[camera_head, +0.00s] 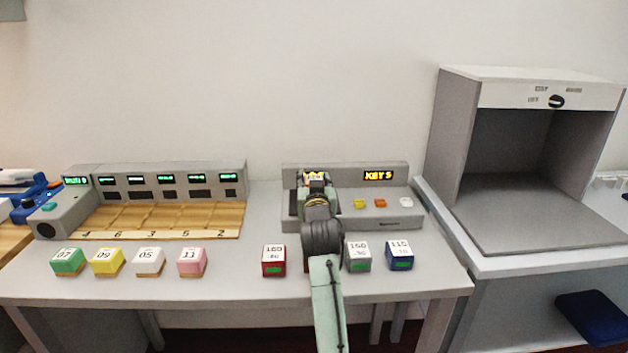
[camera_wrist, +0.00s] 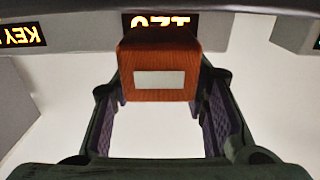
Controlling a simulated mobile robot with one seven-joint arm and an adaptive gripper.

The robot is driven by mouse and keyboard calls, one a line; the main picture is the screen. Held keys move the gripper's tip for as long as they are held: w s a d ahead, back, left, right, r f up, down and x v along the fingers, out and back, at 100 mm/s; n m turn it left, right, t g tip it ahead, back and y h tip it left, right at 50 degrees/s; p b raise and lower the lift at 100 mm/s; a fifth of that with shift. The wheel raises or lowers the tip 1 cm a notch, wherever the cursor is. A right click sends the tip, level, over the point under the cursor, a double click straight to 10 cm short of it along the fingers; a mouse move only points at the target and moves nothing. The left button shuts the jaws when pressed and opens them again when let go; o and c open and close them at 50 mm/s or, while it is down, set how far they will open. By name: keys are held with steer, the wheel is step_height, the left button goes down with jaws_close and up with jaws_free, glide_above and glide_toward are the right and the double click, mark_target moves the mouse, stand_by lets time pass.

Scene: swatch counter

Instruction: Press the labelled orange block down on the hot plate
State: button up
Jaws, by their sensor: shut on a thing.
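The orange block (camera_wrist: 158,52) with a blank pale label on the side facing the wrist camera sits between my fingertips. My gripper (camera_wrist: 160,92) is shut on it. In the head view my gripper (camera_head: 315,182) is over the left part of the grey device (camera_head: 405,219) with the KEYS display. There my arm mostly hides the block and the plate area below it. Whether the block touches the plate cannot be told. A lit display, partly covered by the block, shows behind it in the wrist view (camera_wrist: 180,20).
Red (camera_head: 273,262), grey (camera_head: 358,257) and blue (camera_head: 400,256) labelled blocks stand in front of the device. Green, yellow, white and pink blocks stand at left before a wooden board (camera_head: 150,220) with displays. An open grey cabinet (camera_head: 530,75) stands at right.

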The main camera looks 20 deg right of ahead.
steer(key=shift+f+b, duration=0.6)
steer(key=shift+f, duration=0.4)
steer(key=shift+a+f, duration=0.25)
steer(key=shift+f, duration=0.15)
stand_by(1.4)
steer(key=shift+w+r+p, duration=0.2)
steer(key=shift+r+p, duration=0.95)
steer(key=shift+r, duration=0.25)
steer(key=shift+s+d+r+p, duration=0.1)
steer(key=shift+r+p, duration=0.7)
steer(key=shift+r, duration=0.4)
steer(key=shift+s+d+r+p, duration=0.1)
steer(key=shift+r+p, duration=0.65)
steer(key=shift+r, duration=0.4)
